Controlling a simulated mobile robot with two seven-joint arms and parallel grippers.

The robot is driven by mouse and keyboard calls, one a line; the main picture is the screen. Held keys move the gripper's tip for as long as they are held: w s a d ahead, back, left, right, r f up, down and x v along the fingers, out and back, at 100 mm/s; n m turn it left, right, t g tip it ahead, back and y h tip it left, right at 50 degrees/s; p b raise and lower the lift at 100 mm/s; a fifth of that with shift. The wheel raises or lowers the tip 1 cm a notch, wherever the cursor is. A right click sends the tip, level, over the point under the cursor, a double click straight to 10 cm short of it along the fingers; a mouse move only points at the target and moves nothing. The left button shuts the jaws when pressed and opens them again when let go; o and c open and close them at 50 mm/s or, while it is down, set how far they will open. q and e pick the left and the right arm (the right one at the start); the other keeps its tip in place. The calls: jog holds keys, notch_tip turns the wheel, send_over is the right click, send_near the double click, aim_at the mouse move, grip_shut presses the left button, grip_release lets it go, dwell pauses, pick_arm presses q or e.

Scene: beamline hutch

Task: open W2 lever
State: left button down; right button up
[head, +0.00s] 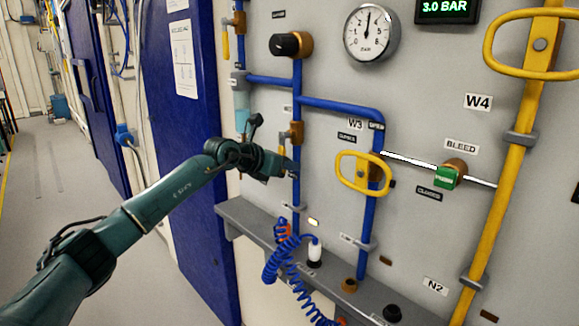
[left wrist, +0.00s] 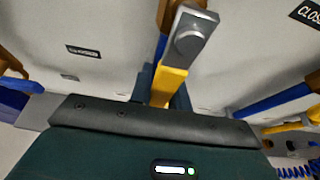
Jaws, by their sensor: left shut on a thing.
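My left gripper (head: 284,168) reaches in from the left, just below a brass valve (head: 296,133) on a vertical blue pipe. In the left wrist view it is shut on a yellow lever (left wrist: 170,86), which runs down from a grey pivot (left wrist: 189,41) into the jaws. In the head view the gripper hides most of this lever. I cannot read a W2 label in either view. My right gripper is not in view.
A yellow oval handle (head: 342,184) marked W3 is right of my gripper. A green-handled bleed valve (head: 447,177) lies farther right. A grey ledge (head: 236,212) and a coiled blue hose (head: 272,262) are below. A blue door (head: 190,190) stands left.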

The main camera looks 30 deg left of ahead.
pick_arm(q)
jog(key=shift+a, duration=0.1)
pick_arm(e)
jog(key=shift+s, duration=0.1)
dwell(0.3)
pick_arm(q)
jog(key=c, duration=1.3)
grip_release()
jog(key=b+v, duration=0.3)
jog(key=v, duration=1)
jog(key=shift+s, duration=0.15)
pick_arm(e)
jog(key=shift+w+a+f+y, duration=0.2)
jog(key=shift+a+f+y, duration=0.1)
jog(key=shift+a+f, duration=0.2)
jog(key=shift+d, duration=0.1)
